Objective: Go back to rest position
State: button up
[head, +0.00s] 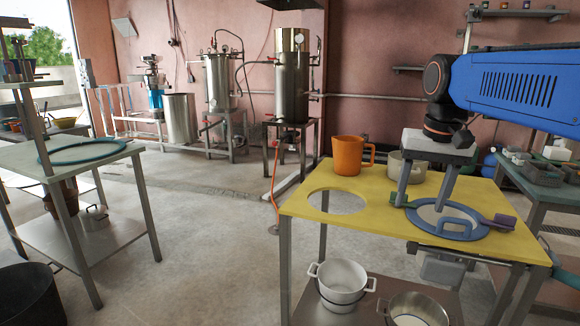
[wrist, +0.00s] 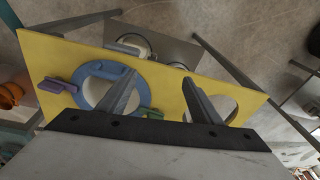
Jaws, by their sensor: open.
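My gripper (head: 420,206) is open, with its two fingers pointing down over the yellow table (head: 305,187). It is above or beside a blue ring-shaped piece (head: 462,232) set around an opening in the table's right part. In the wrist view, the fingers (wrist: 160,108) are spread wide with nothing between them. The left finger overlaps the blue ring (wrist: 133,76) there, and I cannot tell if it touches. A purple clip (head: 500,223) and a green clip (head: 393,198) sit at opposite sides of the ring.
An orange jug (head: 348,157) and a metal pot (head: 403,167) stand at the table's back. An empty round hole is at its left. Pots (head: 341,281) sit on the lower shelf. Another table (head: 90,158) stands at left. The floor (head: 200,235) between the tables is clear.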

jog(key=s+f+n+t, duration=0.2)
jog(key=s+f+t, duration=0.1)
jog(key=s+f, duration=1.6)
jog(key=shift+d+f+n, duration=0.15)
jog(key=shift+f+n, duration=0.25)
